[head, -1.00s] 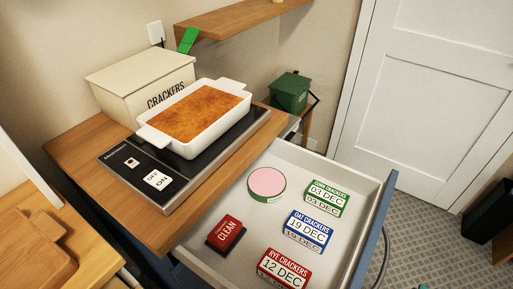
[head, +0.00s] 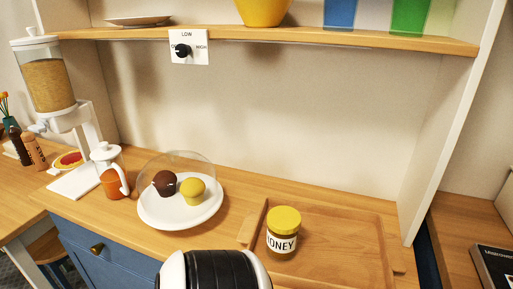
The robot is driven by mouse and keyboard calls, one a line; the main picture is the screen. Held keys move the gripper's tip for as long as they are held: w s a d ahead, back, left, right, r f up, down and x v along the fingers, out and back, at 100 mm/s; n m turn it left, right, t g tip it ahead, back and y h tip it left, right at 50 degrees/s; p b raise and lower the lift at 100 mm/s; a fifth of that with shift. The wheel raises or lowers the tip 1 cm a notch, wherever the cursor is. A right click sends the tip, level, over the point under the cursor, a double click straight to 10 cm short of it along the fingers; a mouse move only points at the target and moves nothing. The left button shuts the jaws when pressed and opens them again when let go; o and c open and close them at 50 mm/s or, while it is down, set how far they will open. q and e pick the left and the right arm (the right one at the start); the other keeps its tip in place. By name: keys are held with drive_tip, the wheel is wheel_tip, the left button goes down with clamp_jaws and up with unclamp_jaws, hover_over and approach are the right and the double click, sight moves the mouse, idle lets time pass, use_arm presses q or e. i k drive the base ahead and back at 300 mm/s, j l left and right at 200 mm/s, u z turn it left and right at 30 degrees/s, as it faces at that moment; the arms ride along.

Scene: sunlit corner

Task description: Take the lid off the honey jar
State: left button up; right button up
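The honey jar (head: 282,243) stands upright on a wooden tray on the counter, right of the middle in the head view. It is a small jar with a white label reading HONEY. Its yellow lid (head: 285,218) sits on top of the jar. A black and white rounded part at the bottom edge looks like one of my arm links, just left of and in front of the jar. Neither gripper's fingers show.
The wooden tray (head: 345,238) has free room right of the jar. A white plate (head: 160,214) with two muffins under a clear dome stands to the left. An orange-and-white jug (head: 112,181) and a cereal dispenser (head: 48,85) stand farther left. A shelf (head: 330,39) runs above.

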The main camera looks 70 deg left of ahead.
sight(281, 248)
drive_tip(key=u, duration=0.45)
drive_tip(key=j+u, duration=0.15)
drive_tip(key=u, duration=0.3)
drive_tip(key=j+u, duration=0.15)
drive_tip(key=u, duration=0.3)
drive_tip(key=j+u, duration=0.1)
drive_tip(key=u, duration=0.35)
drive_tip(key=k, duration=0.05)
